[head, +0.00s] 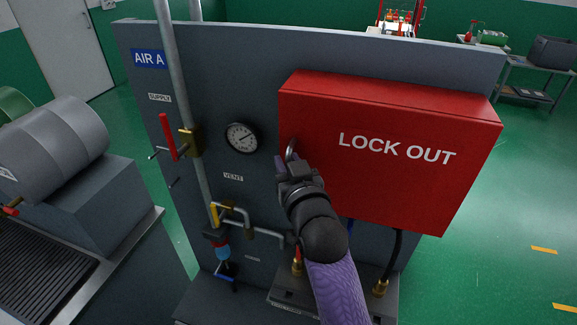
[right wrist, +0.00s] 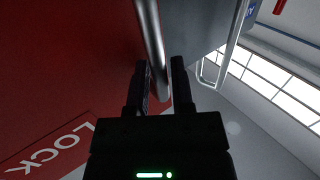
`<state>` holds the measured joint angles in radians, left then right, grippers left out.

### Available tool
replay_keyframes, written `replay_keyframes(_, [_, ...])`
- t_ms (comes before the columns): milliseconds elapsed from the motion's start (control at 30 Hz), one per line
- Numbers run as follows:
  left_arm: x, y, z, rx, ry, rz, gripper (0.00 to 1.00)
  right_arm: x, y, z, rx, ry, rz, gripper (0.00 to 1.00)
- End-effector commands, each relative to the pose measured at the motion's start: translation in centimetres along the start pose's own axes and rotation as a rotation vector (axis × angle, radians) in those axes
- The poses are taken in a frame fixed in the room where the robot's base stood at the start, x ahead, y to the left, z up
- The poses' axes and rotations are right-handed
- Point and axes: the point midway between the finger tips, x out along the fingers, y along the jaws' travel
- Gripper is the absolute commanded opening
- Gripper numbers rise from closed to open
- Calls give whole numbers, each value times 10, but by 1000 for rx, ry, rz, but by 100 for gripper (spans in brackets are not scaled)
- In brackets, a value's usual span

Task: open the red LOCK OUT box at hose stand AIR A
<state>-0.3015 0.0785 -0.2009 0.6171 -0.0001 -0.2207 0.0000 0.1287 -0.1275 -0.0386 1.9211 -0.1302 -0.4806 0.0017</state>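The red LOCK OUT box (head: 390,185) is mounted on the grey panel of stand AIR A and looks shut. Its metal bar handle (head: 291,148) is at the left edge of its front. My right gripper (head: 289,167) is at this handle, partly covering its lower part. In the right wrist view, the handle (right wrist: 152,35) runs down between the two fingers of my right gripper (right wrist: 162,75). The fingers stand apart, with a gap showing on the right side of the bar. The red box face (right wrist: 65,70) lies to the left. My left gripper is not in view.
Green floor (head: 500,230) is free to the right.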

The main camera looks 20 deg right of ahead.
Motion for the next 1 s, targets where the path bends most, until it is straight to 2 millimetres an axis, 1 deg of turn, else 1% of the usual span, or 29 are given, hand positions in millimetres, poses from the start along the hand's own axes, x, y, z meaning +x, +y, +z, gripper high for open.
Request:
replay_keyframes(100, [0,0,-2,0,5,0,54,0,0,0,0,0,0,29])
replay_keyframes(167, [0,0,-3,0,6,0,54,0,0,0,0,0,0,16])
replay_keyframes(200, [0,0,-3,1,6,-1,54,0,0,0,0,0,0,8])
replay_keyframes(233, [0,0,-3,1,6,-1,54,0,0,0,0,0,0,1])
replay_keyframes(267, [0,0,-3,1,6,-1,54,0,0,0,0,0,0,0])
replay_keyframes(1000, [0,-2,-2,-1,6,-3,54,0,0,0,0,0,0,0])
